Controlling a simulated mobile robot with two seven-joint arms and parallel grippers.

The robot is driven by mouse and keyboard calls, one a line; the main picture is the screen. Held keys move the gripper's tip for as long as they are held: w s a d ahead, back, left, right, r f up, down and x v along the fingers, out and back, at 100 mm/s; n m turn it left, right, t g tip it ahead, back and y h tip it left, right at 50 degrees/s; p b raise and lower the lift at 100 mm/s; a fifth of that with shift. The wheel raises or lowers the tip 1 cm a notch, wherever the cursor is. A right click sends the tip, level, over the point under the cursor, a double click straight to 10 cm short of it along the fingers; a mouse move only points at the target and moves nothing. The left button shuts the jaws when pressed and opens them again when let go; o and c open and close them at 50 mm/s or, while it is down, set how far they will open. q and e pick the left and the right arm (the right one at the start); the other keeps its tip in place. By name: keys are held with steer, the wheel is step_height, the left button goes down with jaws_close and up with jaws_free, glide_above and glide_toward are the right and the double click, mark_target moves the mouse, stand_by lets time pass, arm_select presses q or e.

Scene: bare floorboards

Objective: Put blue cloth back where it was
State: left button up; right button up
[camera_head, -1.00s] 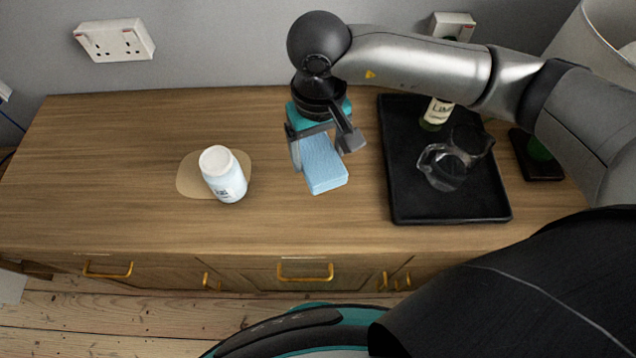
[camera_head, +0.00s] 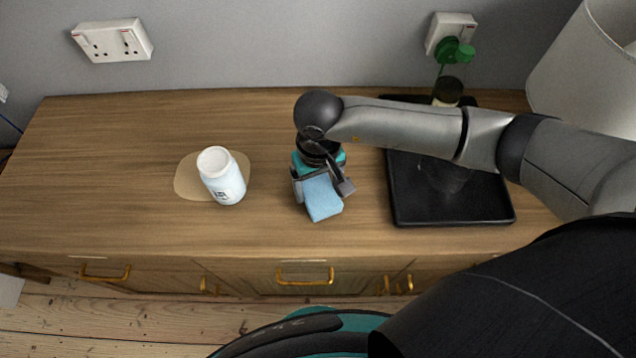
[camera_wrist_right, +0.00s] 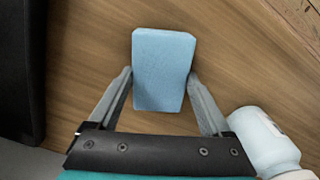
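The blue cloth (camera_head: 322,197) looks like a light blue, flat rectangular block. It is between the fingers of my right gripper (camera_head: 322,190), at the middle of the wooden cabinet top (camera_head: 110,170). In the right wrist view the cloth (camera_wrist_right: 163,68) has a finger of the right gripper (camera_wrist_right: 160,80) against each long side, and the gripper is shut on it. The cloth is low over the wood; I cannot tell whether it touches. My left gripper is not in view.
A white bottle (camera_head: 222,178) stands left on a tan patch (camera_head: 188,180). A black tray (camera_head: 455,215) lies right, partly hidden by my arm, with a dark glass vessel and a bottle (camera_head: 447,92). A lampshade (camera_head: 590,70) is far right. Wood between white bottle and cloth is clear.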

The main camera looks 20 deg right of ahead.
mark_target(318, 189)
steer(key=shift+o, duration=1.1)
step_height(318, 189, up, 12)
steer(key=shift+p, duration=0.45)
